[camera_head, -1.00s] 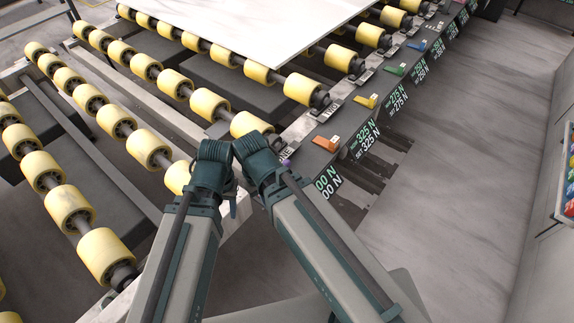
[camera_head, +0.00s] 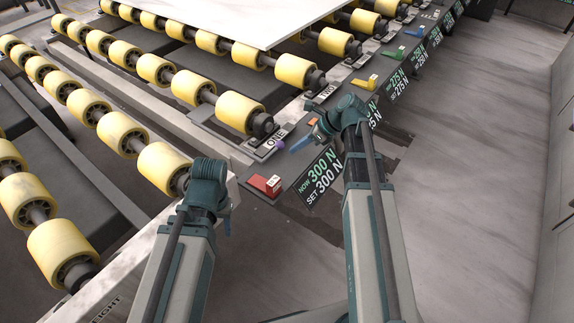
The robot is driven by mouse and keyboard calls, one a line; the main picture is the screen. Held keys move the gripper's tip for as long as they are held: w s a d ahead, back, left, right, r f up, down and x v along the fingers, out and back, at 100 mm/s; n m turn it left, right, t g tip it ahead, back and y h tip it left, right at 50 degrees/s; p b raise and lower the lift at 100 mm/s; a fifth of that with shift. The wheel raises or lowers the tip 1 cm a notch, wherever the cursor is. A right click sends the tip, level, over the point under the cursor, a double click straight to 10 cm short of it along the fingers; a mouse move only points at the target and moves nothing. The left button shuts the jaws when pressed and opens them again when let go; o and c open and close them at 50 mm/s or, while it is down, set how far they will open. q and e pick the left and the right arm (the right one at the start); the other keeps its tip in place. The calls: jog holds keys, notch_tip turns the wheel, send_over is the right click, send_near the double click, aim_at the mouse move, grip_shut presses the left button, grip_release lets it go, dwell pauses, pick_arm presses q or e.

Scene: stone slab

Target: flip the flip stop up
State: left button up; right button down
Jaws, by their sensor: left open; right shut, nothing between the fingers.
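I cannot tell which part is the flip stop. Several small coloured pieces sit along the dark rail (camera_head: 247,187) of the roller table: a red block (camera_head: 266,184) at the near end, a small purple piece (camera_head: 280,144) by the ONE label, and a yellow L-shaped piece (camera_head: 366,83) farther along. My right gripper (camera_head: 316,117) is shut and empty over the rail, beside an orange piece (camera_head: 312,122) that it partly hides. My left gripper (camera_head: 228,209) is open and empty, left of the red block; its fingers are small and hard to see.
Rows of yellow rollers (camera_head: 118,131) fill the left. A white slab (camera_head: 235,18) lies on the rollers at the back. Force signs (camera_head: 320,177) reading 300 N hang on the rail's outer side. A green piece (camera_head: 393,55) stands farther along. Open grey floor (camera_head: 470,160) lies right.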

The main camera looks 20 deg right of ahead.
jog(key=d+m, duration=0.1)
jog(key=w+d+m+b, duration=0.1)
jog(key=d+f+m+t, duration=0.1)
jog(key=shift+w+d+y, duration=0.3)
jog(key=shift+w+d, duration=0.05)
jog(key=shift+w, duration=0.05)
jog(key=shift+w+d+m, duration=0.15)
jog(key=shift+d+m, duration=0.35)
jog(key=shift+m, duration=0.3)
pick_arm(q)
notch_tip(320, 180, down, 3)
jog(key=shift+r, duration=0.2)
pick_arm(e)
jog(key=shift+r, duration=0.1)
pick_arm(q)
jog(key=shift+b, duration=0.3)
pick_arm(e)
jog(key=b+x, duration=0.6)
jog(key=x, duration=0.2)
jog(key=shift+w+a+f, duration=0.15)
jog(key=shift+a+f, duration=0.05)
jog(key=shift+f, duration=0.05)
pick_arm(q)
notch_tip(320, 180, down, 7)
jog(key=shift+b, duration=0.4)
pick_arm(e)
jog(key=shift+w+a+f, duration=0.35)
jog(key=shift+a+f, duration=0.05)
jog(key=shift+a, duration=0.1)
